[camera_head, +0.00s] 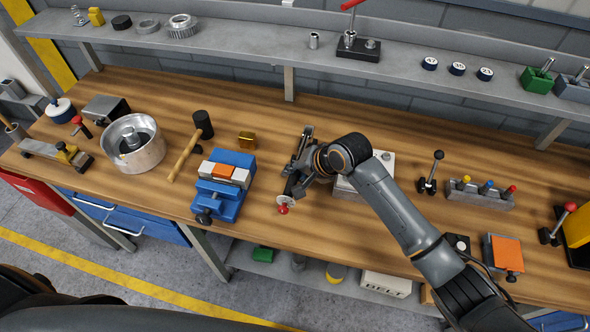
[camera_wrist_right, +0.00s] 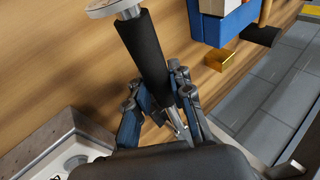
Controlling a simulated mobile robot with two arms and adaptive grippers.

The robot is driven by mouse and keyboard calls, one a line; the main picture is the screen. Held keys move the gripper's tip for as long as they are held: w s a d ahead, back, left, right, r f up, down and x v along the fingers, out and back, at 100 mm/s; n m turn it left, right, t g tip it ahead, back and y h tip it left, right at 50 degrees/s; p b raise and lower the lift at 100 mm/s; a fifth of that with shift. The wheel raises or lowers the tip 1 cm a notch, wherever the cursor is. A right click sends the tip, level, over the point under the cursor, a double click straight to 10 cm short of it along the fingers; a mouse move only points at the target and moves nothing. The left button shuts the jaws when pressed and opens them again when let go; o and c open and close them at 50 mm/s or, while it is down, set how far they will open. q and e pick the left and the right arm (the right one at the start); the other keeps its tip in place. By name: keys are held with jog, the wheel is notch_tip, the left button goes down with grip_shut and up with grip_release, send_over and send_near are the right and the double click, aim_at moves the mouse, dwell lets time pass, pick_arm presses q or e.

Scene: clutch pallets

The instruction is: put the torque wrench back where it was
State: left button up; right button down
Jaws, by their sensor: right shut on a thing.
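My right gripper (camera_head: 297,172) reaches over the middle of the workbench and is shut on the torque wrench. In the right wrist view, my gripper (camera_wrist_right: 158,90) has its fingers on both sides of the wrench's black grip (camera_wrist_right: 143,48), with a bright metal shaft running below. A pale round disc (camera_wrist_right: 105,8) shows at the grip's upper end. In the head view, a silver disc and a red knob (camera_head: 283,209) show at the near side of the gripper; the fingers hide much of the wrench. I cannot tell whether the wrench touches the bench. My left gripper is not in view.
A blue vise (camera_head: 229,205) stands left of the gripper, with a brass block (camera_head: 247,138) and mallet (camera_head: 185,154) beyond. A pale box (camera_head: 345,186) is close on the right. A shelf (camera_head: 250,50) runs behind, bearing a black block (camera_head: 372,52) with a red-handled tool.

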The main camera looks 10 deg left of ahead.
jog(key=shift+a+f, duration=0.1)
jog(key=shift+f, duration=0.05)
jog(key=shift+f, duration=0.3)
jog(key=c, duration=1.6)
grip_release()
jog(key=shift+f, duration=0.25)
jog(key=shift+c, duration=0.2)
jog(key=o, duration=0.5)
jog(key=shift+c, duration=0.2)
jog(key=shift+r, duration=0.1)
jog(key=shift+r, duration=0.25)
jog(key=b+v, duration=0.1)
jog(key=v, duration=1.1)
jog(key=shift+r+b, duration=0.3)
jog(key=shift+b, duration=0.05)
